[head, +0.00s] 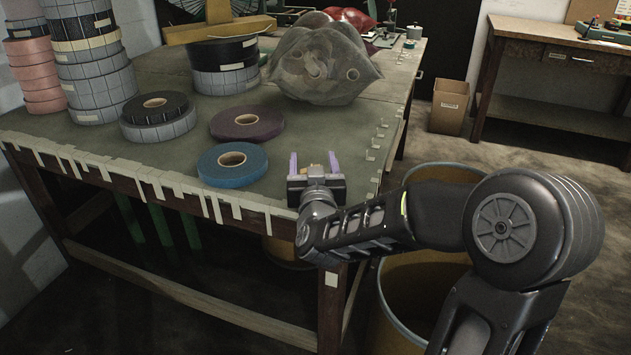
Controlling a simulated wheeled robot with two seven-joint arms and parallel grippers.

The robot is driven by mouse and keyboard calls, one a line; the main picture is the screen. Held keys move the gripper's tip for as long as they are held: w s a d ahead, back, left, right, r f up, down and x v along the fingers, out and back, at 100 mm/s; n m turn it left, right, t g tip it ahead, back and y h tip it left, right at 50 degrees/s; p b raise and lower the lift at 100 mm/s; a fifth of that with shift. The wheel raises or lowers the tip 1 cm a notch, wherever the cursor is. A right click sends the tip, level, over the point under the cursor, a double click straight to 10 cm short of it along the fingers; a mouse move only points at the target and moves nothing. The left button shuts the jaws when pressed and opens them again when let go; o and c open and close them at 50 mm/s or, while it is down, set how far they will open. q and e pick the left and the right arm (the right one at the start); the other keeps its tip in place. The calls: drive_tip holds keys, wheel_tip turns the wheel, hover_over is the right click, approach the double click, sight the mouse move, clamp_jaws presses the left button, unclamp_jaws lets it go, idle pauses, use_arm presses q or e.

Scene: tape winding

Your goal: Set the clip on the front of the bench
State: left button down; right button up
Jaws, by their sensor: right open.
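The wooden bench (345,130) has a dark worn top, and its front edge carries a row of pale tabs (160,184). More small pale pieces run along its right edge. My right gripper (314,160) is open at the bench's front right corner, its two purple fingers apart and pointing away over the top. A small yellowish piece (317,169) shows between the fingers; I cannot tell whether it is the clip or part of the gripper. No other clip can be made out for sure. My left gripper is not in view.
A blue tape roll (232,165) lies just left of my right gripper, with a purple roll (247,123) behind it. Stacked rolls (95,75) stand at the left. A crumpled clear bag (325,65) lies farther back. A large bin (395,300) stands below my right arm.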

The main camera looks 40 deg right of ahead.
drive_tip(key=v, duration=0.5)
drive_tip(key=shift+s+a, duration=0.1)
drive_tip(key=shift+s, duration=0.1)
drive_tip(key=b+v, duration=0.4)
drive_tip(key=b, duration=0.4)
drive_tip(key=shift+s+a+f, duration=0.1)
drive_tip(key=shift+s+f, duration=0.05)
drive_tip(key=shift+s, duration=0.15)
drive_tip(key=shift+s+a+b, duration=0.25)
drive_tip(key=shift+s+b, duration=0.1)
drive_tip(key=shift+b, duration=0.05)
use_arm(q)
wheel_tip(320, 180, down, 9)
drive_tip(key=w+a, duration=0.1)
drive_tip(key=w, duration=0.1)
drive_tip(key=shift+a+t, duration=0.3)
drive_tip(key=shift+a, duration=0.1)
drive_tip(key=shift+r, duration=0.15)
